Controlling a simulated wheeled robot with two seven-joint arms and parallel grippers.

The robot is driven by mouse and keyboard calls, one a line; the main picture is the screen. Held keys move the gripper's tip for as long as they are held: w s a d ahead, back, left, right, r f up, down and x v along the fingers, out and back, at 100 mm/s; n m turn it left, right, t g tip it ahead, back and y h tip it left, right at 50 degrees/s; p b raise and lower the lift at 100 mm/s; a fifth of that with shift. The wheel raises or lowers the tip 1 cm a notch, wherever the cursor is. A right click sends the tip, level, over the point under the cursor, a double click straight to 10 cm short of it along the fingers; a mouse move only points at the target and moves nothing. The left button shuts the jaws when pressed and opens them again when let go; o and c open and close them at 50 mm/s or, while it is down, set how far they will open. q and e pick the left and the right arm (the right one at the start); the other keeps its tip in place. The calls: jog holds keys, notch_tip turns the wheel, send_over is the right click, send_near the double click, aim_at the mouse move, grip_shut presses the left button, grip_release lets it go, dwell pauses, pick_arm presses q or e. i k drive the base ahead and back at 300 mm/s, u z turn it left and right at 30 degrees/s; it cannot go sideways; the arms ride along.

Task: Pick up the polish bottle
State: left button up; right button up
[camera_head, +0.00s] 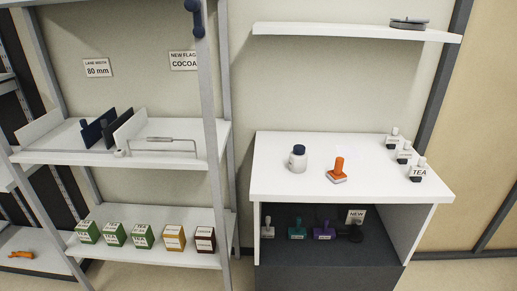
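A white bottle with a dark cap (298,160), which looks like the polish bottle, stands upright on the white top of the counter (275,185), left of its middle. I cannot read any label on it. It stands apart from the other things and nothing covers it. Neither of my grippers shows in the head view.
An orange-handled stamp (338,170) stands just right of the bottle. Several small white and black stamps (417,172) line the counter's right side. Below is an open niche with more stamps (297,231). A shelf rack (215,140) with several tea boxes (143,236) stands left.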

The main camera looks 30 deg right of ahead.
aim_at(298, 164)
jog(key=z, duration=0.4)
jog(key=i, duration=1.05)
jog(key=z, duration=0.65)
